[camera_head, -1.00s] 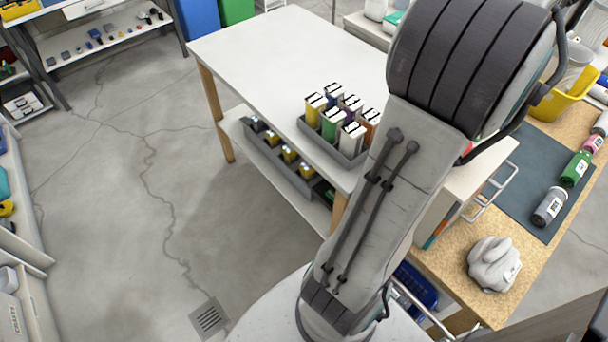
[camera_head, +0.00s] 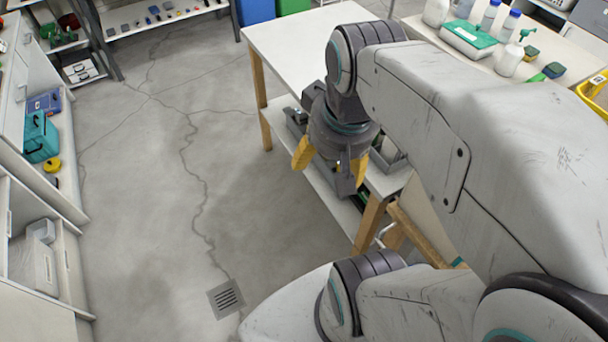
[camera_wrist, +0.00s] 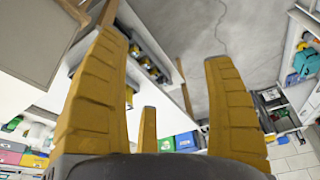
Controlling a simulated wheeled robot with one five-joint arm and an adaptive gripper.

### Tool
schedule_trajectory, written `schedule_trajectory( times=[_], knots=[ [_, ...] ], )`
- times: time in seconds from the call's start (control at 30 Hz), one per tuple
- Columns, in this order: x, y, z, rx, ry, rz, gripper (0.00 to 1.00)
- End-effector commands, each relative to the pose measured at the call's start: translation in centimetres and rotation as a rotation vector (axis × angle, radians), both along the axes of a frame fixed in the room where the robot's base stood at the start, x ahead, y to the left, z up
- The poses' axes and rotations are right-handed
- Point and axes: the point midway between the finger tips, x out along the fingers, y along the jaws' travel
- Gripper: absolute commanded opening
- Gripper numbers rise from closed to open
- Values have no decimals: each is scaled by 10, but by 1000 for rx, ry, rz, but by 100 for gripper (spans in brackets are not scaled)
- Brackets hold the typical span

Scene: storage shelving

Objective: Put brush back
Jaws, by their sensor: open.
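My gripper (camera_head: 331,166) hangs by the front edge of the white table (camera_head: 292,36), beside its lower shelf, with yellow fingers pointing down. In the wrist view my gripper (camera_wrist: 166,55) has its fingers spread wide, with nothing between them. I cannot make out a brush for certain. A small green and dark item (camera_head: 546,73) at the right of the back counter may be one, but it is too small to tell.
A counter at upper right holds a green-lidded box (camera_head: 469,37), several bottles and a yellow bin (camera_head: 597,92). Shelving on the left holds a teal case (camera_head: 40,137). Open floor with a drain (camera_head: 225,298) lies between the shelving and the table.

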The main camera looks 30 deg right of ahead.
Motion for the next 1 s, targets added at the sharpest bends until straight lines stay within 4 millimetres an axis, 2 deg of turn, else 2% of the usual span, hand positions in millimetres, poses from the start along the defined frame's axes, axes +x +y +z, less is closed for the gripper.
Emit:
schedule_trajectory(
  times=[0.03, 0.1, 0.3, 0.5, 1.0],
  knots=[
    [-4, 13, -6, -3, -11, 59, 76],
    [-8, 25, -13, -6, -23, 121, 76],
    [-19, 46, -26, -11, -48, 235, 76],
    [-22, 52, -30, -11, -57, 269, 76],
    [-22, 52, -30, -12, -56, 268, 76]
  ],
)
